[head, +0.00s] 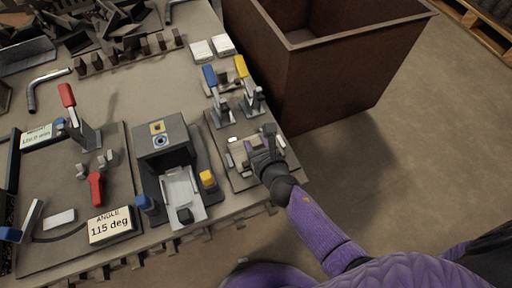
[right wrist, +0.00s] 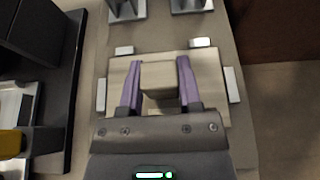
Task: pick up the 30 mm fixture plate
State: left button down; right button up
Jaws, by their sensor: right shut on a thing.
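In the right wrist view, a flat beige plate (right wrist: 210,82) with a raised block (right wrist: 160,75) in its middle sits at the end of the work table; I take it to be the 30 mm fixture plate. My right gripper (right wrist: 158,66) is shut on the raised block, with a purple finger on each side. Small pale tabs stand around the plate's edges. In the head view, my right gripper (head: 261,157) is over this station and hides much of the plate. I cannot tell whether the plate is lifted. My left gripper is not in view.
Toggle clamps with blue (head: 209,76) and yellow (head: 241,67) handles stand just behind the plate. A grey fixture (head: 164,142) is to the left, with an angle station (head: 110,226) beyond it. A big brown bin (head: 345,75) stands beyond the table's right edge.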

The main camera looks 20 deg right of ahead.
grip_shut()
